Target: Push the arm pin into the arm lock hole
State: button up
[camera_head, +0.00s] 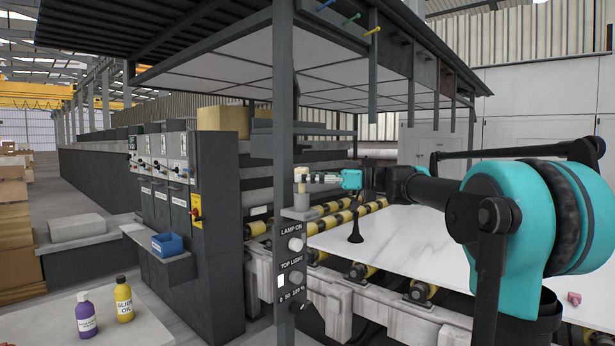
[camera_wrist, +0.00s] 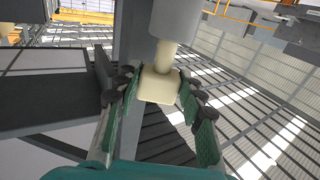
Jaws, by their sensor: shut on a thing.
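The cream arm pin (camera_head: 300,175) stands upright above a grey cylindrical holder (camera_head: 302,200) on the dark post. In the wrist view the pin's square head (camera_wrist: 158,87) sits between my fingers, and its narrower shaft runs to the grey cylinder (camera_wrist: 179,16). Part of the shaft shows outside the cylinder; its far end is hidden. My gripper (camera_wrist: 160,90) is shut on the head, with a green-padded finger on each side. In the head view my gripper (camera_head: 312,178) reaches the pin from the right. The lock hole's mouth cannot be seen clearly.
The dark post carries a LAMP ON and TOP LIGHT panel (camera_head: 291,255) below the holder. A white slab (camera_head: 420,240) lies on yellow-black rollers under my arm. A control cabinet (camera_head: 170,190) stands left. Two bottles (camera_head: 124,298) stand at the front left.

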aim_at(307, 193)
jog(key=shift+f, duration=1.8)
jog(key=o, duration=1.4)
jog(key=s+d, duration=0.1)
jog(key=d, duration=1.1)
jog(key=shift+s, duration=0.4)
jog(key=shift+f, duration=0.1)
